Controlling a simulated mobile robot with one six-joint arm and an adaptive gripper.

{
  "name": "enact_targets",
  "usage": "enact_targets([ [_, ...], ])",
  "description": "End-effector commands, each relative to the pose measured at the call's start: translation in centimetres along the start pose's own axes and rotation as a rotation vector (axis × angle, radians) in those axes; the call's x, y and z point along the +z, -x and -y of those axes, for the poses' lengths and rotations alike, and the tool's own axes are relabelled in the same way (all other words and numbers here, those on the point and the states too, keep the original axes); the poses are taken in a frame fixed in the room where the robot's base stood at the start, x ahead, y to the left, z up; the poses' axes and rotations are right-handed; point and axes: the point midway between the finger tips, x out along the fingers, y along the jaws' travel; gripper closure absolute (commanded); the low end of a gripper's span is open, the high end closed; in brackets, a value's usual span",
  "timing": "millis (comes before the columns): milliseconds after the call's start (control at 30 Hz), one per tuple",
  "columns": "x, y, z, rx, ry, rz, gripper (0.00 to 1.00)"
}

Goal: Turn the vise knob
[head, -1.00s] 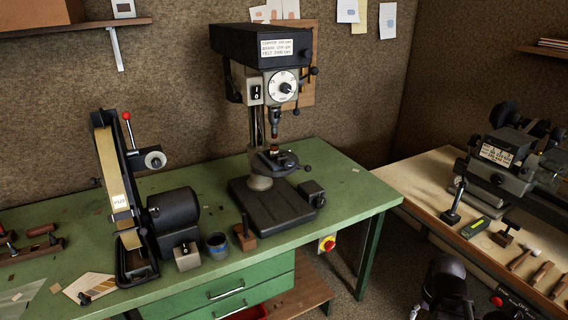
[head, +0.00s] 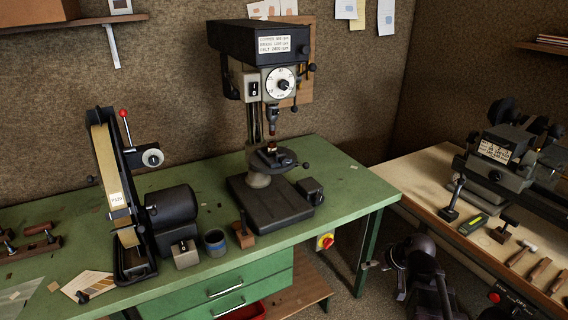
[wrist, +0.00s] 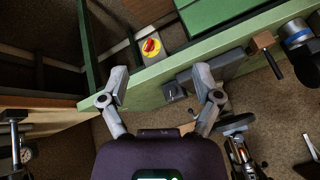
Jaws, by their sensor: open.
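The drill press (head: 264,75) stands on the green bench. A small dark vise (head: 276,158) sits on its round table, beneath the chuck, with a small brownish piece at it. A small black knob (head: 305,166) shows at the right of this table; I cannot tell whether it belongs to the vise. In the wrist view my gripper (wrist: 162,84) is open and empty, its two fingers spread wide. In the head view only part of my arm shows at the bottom right, off the bench's front right corner, apart from the vise.
A red and yellow switch (head: 325,242) is on the bench front. A second bench (head: 428,178) with a machine and tools is at the right. Floor lies between the benches.

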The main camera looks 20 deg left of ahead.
Motion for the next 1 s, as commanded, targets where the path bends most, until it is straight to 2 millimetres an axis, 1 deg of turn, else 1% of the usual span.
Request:
enact_targets([
  [33,-2.3,-0.8,1.6,-0.047,0.052,-0.064,0.18],
  [100,-5.1,-1.5,3.9,-0.103,0.118,-0.161,0.18],
  [167,-7.3,-1.9,5.7,-0.145,0.167,-0.244,0.18],
  [200,-8.8,-2.1,7.0,-0.170,0.197,-0.300,0.18],
  [400,-15.6,-2.3,12.7,-0.253,0.294,-0.574,0.18],
  [500,-18.6,-2.2,15.2,-0.268,0.314,-0.702,0.18],
  [600,-21.1,-2.0,17.2,-0.266,0.316,-0.813,0.18],
  [700,-23.1,-2.0,18.8,-0.253,0.304,-0.897,0.18],
  [800,-24.5,-2.0,19.8,-0.235,0.289,-0.955,0.18],
  [900,-25.3,-2.0,20.4,-0.221,0.275,-0.988,0.18],
  [1000,-25.6,-2.0,20.7,-0.212,0.267,-1.005,0.18],
])
